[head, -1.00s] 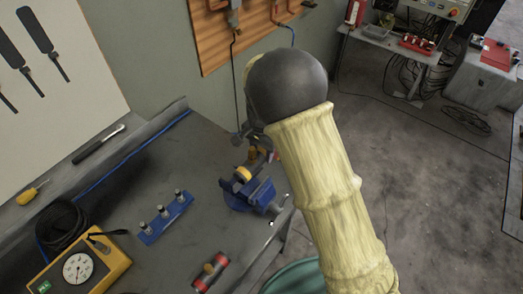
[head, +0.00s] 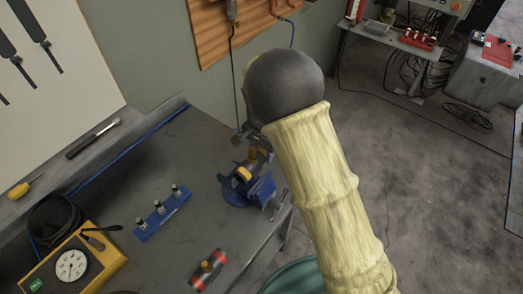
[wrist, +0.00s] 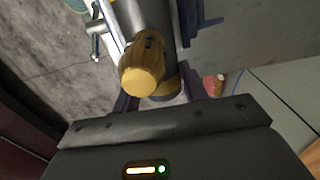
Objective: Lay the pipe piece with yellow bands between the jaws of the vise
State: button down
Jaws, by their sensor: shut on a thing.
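The pipe piece with yellow bands (head: 242,174) shows an amber knob on top and a yellow band in the head view. It appears at the top of the blue vise (head: 237,196), over or between its jaws; I cannot tell how deep it sits. In the wrist view the pipe piece (wrist: 145,80) fills the middle, its round yellow end facing me. My gripper (wrist: 157,93) is shut on it, with dark fingers on both sides. Blue vise parts (wrist: 190,18) show beyond. My arm's dark joint hides most of the gripper in the head view.
A pipe piece with red bands (head: 208,268) lies near the bench's front edge. A blue holder with several pegs (head: 162,212), a yellow gauge box (head: 95,262) and a screwdriver (head: 22,188) are on the left. The bench between holder and vise is clear.

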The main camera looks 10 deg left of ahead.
aim_at(262, 166)
jog(key=shift+f+b, duration=0.95)
jog(key=shift+f, duration=0.75)
jog(key=shift+s+d+f+b, duration=0.15)
jog(key=shift+s+f+b, duration=0.25)
jog(key=shift+f, duration=0.15)
jog(key=shift+s+d+f+b, duration=0.15)
jog(key=shift+s+f+b, duration=0.15)
jog(key=shift+f, duration=0.25)
jog(key=c, duration=0.7)
grip_release()
jog(key=shift+a+f, duration=0.1)
jog(key=shift+f, duration=0.05)
jog(key=r+p, duration=0.2)
jog(key=r, duration=0.1)
jog(key=r+p, duration=0.2)
jog(key=r, duration=0.1)
jog(key=w+r+p, duration=0.1)
jog(key=r+p, duration=0.2)
jog(key=r, duration=0.1)
jog(key=shift+a, duration=0.35)
jog(key=shift+r, duration=0.45)
